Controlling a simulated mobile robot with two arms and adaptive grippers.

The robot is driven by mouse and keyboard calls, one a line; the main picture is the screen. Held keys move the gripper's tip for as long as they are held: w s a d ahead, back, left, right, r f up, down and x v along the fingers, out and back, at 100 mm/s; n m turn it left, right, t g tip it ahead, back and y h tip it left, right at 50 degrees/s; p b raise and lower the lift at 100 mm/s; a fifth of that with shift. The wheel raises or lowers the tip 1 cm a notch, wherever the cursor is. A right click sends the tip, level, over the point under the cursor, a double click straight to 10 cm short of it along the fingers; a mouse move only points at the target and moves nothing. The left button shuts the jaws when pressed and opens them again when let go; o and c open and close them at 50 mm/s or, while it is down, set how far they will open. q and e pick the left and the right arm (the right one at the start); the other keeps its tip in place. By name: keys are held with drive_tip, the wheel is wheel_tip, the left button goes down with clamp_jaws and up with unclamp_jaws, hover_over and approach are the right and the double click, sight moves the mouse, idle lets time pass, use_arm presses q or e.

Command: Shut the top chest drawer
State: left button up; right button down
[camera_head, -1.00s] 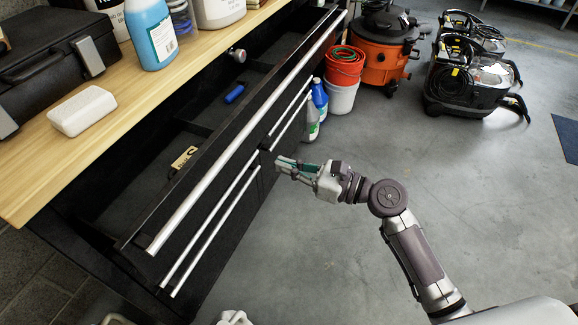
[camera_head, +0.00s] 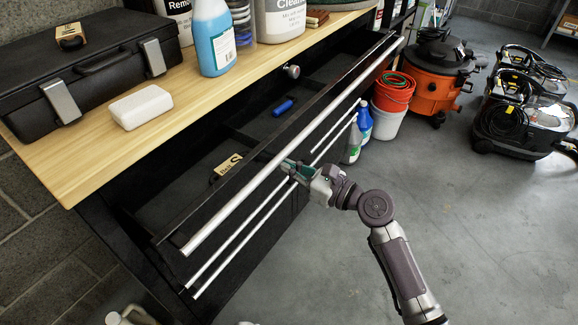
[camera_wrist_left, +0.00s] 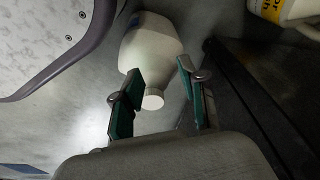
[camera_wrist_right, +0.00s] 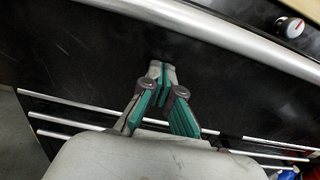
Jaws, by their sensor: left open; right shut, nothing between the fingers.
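The top chest drawer (camera_head: 232,196) stands pulled out under the wooden worktop, its inside showing a blue item (camera_head: 284,107) and a yellow-tagged item (camera_head: 229,164). A long silver handle bar (camera_head: 296,145) runs along the top of its black front. My right gripper (camera_head: 287,166) is shut and empty, close in front of the drawer front. In the right wrist view its fingertips (camera_wrist_right: 162,66) point at the black front below the handle bar; I cannot tell if they touch. My left gripper (camera_wrist_left: 157,84) is open, seen only in the left wrist view, near a white bottle (camera_wrist_left: 151,50).
The wooden worktop (camera_head: 88,162) carries a black case, a white block and several bottles. Lower drawers with thin silver handles (camera_head: 240,240) sit below. Buckets (camera_head: 391,105) and an orange vacuum (camera_head: 437,75) stand beyond the chest.

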drive_tip(key=p+x, duration=0.1)
drive_tip(key=x, duration=0.6)
drive_tip(key=shift+r, duration=0.2)
drive_tip(key=x, duration=0.5)
drive_tip(key=shift+w+a+f, duration=0.1)
drive_tip(key=shift+f, duration=0.15)
use_arm(q)
drive_tip(key=shift+s+f, duration=0.9)
drive_tip(key=shift+f, duration=0.25)
use_arm(e)
drive_tip(key=shift+r, duration=0.3)
